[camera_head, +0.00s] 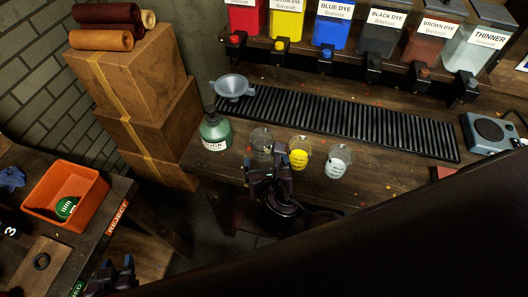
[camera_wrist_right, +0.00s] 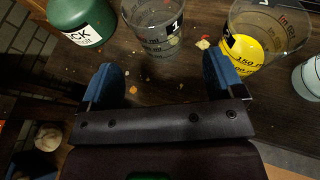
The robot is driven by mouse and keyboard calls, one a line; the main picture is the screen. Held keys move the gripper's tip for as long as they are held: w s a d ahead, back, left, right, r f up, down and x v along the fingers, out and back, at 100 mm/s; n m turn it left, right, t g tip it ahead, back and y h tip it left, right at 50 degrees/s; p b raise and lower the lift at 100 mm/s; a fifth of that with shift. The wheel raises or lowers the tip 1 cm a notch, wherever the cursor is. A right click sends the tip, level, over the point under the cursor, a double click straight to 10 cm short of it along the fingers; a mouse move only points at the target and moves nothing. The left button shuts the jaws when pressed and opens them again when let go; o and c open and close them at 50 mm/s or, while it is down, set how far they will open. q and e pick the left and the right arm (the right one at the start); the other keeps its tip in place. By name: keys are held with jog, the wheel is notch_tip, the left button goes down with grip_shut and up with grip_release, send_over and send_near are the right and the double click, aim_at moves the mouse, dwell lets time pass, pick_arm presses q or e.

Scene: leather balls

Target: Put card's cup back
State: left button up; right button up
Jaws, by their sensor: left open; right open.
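Three clear measuring cups stand on the back bench. The left cup (camera_head: 262,143) looks empty, the middle cup (camera_head: 300,151) holds yellow and the right cup (camera_head: 338,161) holds something pale. My right gripper (camera_head: 268,172) is open just in front of the left cup. In the right wrist view, the left cup (camera_wrist_right: 155,25) is marked 1 and stands beyond my open fingers (camera_wrist_right: 164,85), not between them. The yellow-filled cup (camera_wrist_right: 258,40) is to its right. My left gripper (camera_head: 112,272) is low at the left, open, by the REJECT table. I cannot make out a card.
A green bottle (camera_head: 214,132) stands left of the cups, with a grey funnel (camera_head: 234,87) behind it. A black ribbed mat (camera_head: 340,122) lies behind the cups, under dye dispensers (camera_head: 333,28). A grey device (camera_head: 490,132) is at right. An orange bin (camera_head: 66,194) sits on the left table.

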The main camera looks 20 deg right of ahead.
jog(key=shift+v, duration=2.25)
